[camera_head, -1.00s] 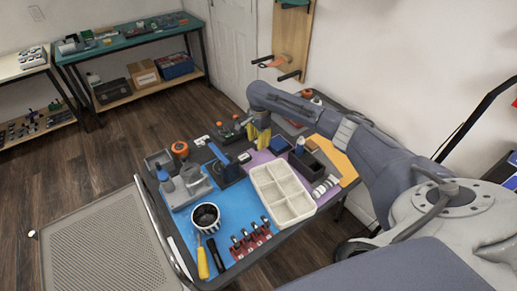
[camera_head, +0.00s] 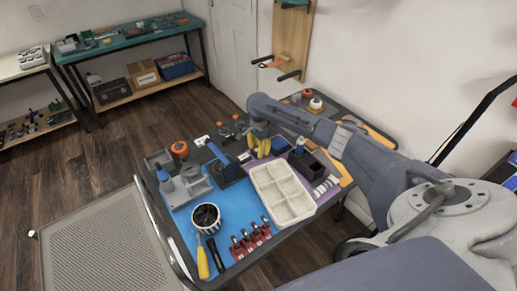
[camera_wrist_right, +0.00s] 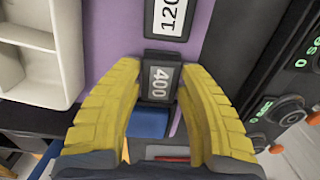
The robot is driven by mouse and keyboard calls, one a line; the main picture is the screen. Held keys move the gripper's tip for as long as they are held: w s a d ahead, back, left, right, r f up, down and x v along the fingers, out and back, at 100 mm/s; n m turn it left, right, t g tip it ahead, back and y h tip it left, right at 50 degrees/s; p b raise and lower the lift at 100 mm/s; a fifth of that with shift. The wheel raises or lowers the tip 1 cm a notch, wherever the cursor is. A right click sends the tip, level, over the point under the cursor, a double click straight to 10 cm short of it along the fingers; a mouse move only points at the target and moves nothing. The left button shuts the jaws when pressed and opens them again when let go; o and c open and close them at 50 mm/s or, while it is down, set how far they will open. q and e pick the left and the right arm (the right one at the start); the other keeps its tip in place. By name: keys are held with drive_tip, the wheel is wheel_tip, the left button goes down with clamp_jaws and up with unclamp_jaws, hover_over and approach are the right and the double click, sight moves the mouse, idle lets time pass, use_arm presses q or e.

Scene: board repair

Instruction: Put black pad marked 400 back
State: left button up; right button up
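The black pad marked 400 (camera_wrist_right: 160,82) sits between the yellow fingertips of my right gripper (camera_wrist_right: 161,78) in the right wrist view. Both fingertips appear to touch its sides, so the gripper looks shut on it. Its label reads sideways. Another pad marked 120 (camera_wrist_right: 167,17) lies just beyond it on the purple mat (camera_wrist_right: 108,50). In the head view my right gripper (camera_head: 263,148) is low over the back part of the purple mat, and the 400 pad is too small to make out there. My left gripper is not in view.
A white compartment tray (camera_head: 283,193) stands left of the gripper in the wrist view. A black open box (camera_head: 314,165) and a blue bottle (camera_head: 299,146) are close by. A dark device with knobs (camera_wrist_right: 285,105) is on the wrist view's right.

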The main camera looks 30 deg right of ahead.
drive_tip(key=shift+o, duration=1.4)
drive_tip(key=shift+r, duration=0.15)
wheel_tip(320, 180, up, 12)
